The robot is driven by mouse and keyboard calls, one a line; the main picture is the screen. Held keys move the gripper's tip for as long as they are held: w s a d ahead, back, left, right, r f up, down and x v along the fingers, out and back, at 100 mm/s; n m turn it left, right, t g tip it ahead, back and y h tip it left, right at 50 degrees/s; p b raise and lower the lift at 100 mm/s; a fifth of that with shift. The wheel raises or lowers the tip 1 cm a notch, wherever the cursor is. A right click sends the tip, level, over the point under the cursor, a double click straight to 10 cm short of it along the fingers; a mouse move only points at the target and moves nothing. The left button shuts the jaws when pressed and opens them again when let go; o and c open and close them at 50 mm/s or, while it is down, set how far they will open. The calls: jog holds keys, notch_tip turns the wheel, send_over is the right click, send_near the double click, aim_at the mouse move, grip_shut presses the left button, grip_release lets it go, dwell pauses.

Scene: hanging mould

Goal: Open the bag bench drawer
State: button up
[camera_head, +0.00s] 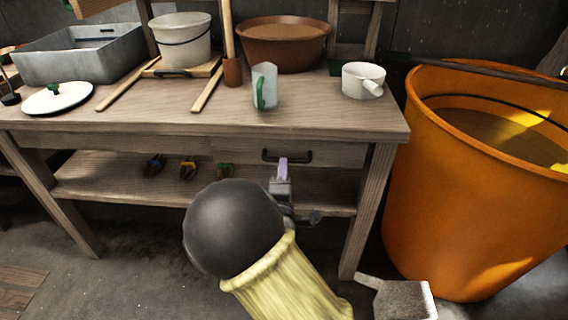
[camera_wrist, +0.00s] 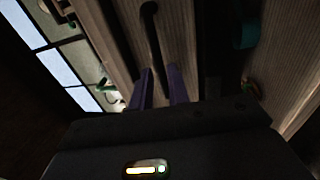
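The bench drawer (camera_head: 335,154) is a wooden front under the right part of the bench top, and it looks closed. Its dark bar handle (camera_head: 268,157) also shows in the wrist view (camera_wrist: 151,30), running toward the space between my fingers. My gripper (camera_head: 283,163) is just in front of and below the handle. In the wrist view the two purple fingers of my gripper (camera_wrist: 160,72) stand apart, with the handle's near end at or between them. I cannot tell whether they touch it. My arm hides part of the lower shelf.
The wooden bench (camera_head: 150,113) bears a grey basin (camera_head: 80,60), a white bucket (camera_head: 183,42), a brown bowl (camera_head: 283,48), a cup (camera_head: 264,85) and a white pot (camera_head: 361,82). A large orange bucket (camera_head: 450,190) stands close at right. Clamps lie on the lower shelf (camera_head: 110,185).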

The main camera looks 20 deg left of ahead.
jog(key=shift+x, duration=1.75)
jog(key=shift+c, duration=0.5)
grip_shut()
jog(key=shift+s, duration=0.1)
